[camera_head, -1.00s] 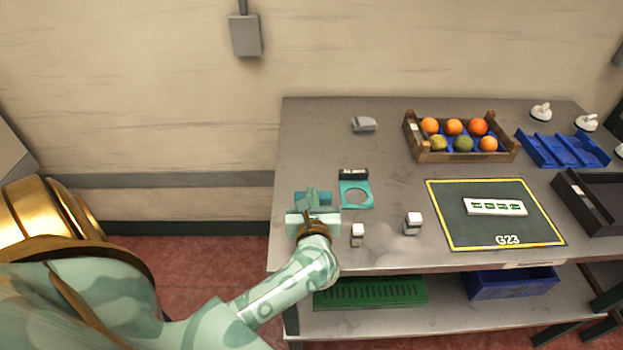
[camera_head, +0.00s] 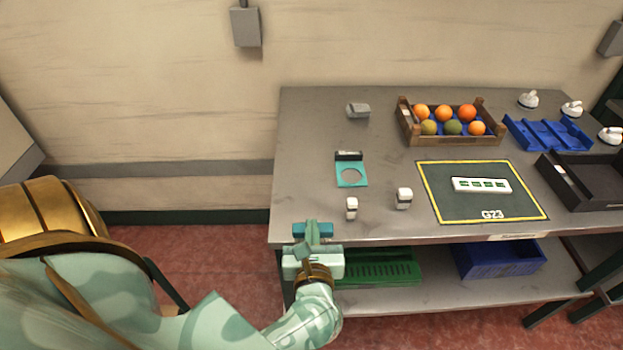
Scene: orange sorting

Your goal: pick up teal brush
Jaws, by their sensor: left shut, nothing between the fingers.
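My left gripper (camera_head: 314,232) is at the table's front left corner. Its pale green body shows below the teal parts at its tip, and it is shut with nothing in it. I cannot make out a clear brush shape. My right gripper is not in view.
Two small white-topped blocks (camera_head: 404,198) stand on the grey table (camera_head: 300,130). A grey object (camera_head: 358,110) lies at the back. A wooden fruit crate (camera_head: 409,137), blue tray (camera_head: 530,140), black tray (camera_head: 557,185) and dark G23 mat (camera_head: 450,205) are to the right. Green and blue bins are below.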

